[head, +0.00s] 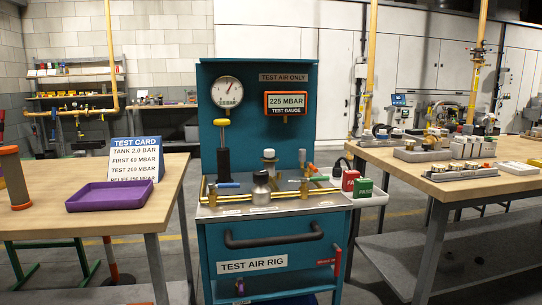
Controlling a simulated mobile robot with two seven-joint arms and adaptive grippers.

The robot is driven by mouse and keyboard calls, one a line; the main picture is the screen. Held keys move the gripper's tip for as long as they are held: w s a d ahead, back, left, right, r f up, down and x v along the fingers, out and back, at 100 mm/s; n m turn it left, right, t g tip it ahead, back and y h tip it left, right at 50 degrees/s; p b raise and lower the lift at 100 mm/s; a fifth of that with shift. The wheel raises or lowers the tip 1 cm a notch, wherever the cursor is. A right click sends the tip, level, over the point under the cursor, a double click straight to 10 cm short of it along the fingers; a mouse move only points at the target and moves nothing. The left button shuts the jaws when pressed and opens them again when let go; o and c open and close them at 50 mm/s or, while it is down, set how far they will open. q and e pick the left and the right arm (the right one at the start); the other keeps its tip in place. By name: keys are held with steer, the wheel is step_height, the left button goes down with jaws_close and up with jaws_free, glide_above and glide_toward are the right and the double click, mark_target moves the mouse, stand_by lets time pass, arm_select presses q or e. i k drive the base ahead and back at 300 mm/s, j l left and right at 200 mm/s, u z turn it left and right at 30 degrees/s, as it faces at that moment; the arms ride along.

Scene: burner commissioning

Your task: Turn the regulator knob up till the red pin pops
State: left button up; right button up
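The teal test air rig (258,238) stands in the middle of the head view. A silver, round-bodied fitting with a dark top (261,188) sits at the front of its deck. I cannot tell which of these is the regulator knob. No red pin can be made out at this size. The round dial gauge (227,92) is on the back panel, its needle pointing up and slightly right. The display (287,103) reads 225 MBAR. Neither of my grippers is in view.
Red (350,180) and green (364,188) blocks sit in a white side tray. The left table holds a purple tray (109,195) and test card (135,160). The right bench (455,187) carries several parts. Floor shows between them.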

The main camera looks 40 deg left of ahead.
mark_target(260, 177)
steer(key=u, duration=1.3)
